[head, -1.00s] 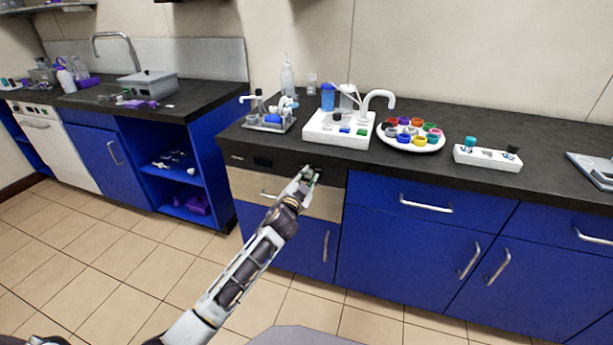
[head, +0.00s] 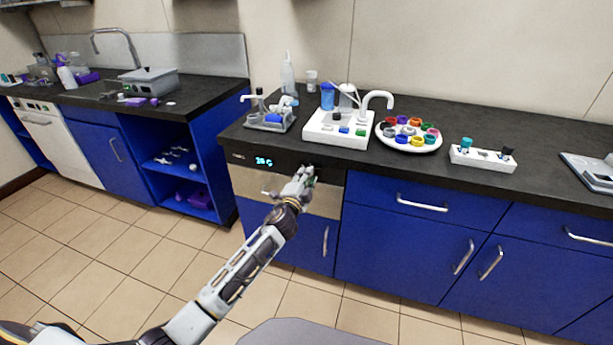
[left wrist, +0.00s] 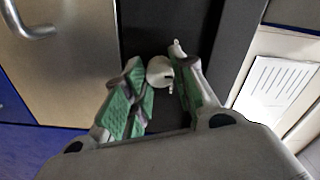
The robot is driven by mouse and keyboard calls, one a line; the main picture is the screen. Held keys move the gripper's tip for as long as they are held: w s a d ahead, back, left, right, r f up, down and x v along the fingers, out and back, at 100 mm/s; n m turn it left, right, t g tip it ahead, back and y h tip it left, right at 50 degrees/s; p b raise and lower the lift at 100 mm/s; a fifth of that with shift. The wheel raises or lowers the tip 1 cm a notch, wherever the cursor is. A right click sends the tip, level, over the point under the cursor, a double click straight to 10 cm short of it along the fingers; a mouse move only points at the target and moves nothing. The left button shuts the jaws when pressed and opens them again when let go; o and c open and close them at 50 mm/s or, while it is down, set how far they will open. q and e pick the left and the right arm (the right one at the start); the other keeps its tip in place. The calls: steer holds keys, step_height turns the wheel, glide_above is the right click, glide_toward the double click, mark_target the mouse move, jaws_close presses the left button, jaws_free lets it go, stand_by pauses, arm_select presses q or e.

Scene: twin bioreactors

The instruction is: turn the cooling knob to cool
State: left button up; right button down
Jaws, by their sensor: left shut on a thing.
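The cooling knob (left wrist: 160,73) is a small pale round knob on a dark control panel (left wrist: 190,25), seen in the left wrist view between my green-padded fingers. My left gripper (left wrist: 157,68) is shut on it. In the head view my left gripper (head: 309,172) reaches the right part of the dark panel under the counter edge, and it hides the knob there. A display (head: 264,161) left of the gripper is lit with cyan characters, too small to read surely. My right gripper is not in view.
A metal-faced drawer with a handle (left wrist: 38,30) lies beside the panel. The black counter (head: 480,115) above holds a white rack (head: 338,128), a plate of coloured caps (head: 409,147) and a white strip (head: 482,159). The tiled floor (head: 110,260) at left is clear.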

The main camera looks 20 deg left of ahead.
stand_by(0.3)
arm_select(q)
steer(key=o, duration=1)
steer(key=shift+d, duration=0.1)
steer(key=shift+o, duration=0.2)
steer(key=s, duration=1.2)
steer(key=shift+a, duration=0.25)
steer(key=shift+f, duration=0.1)
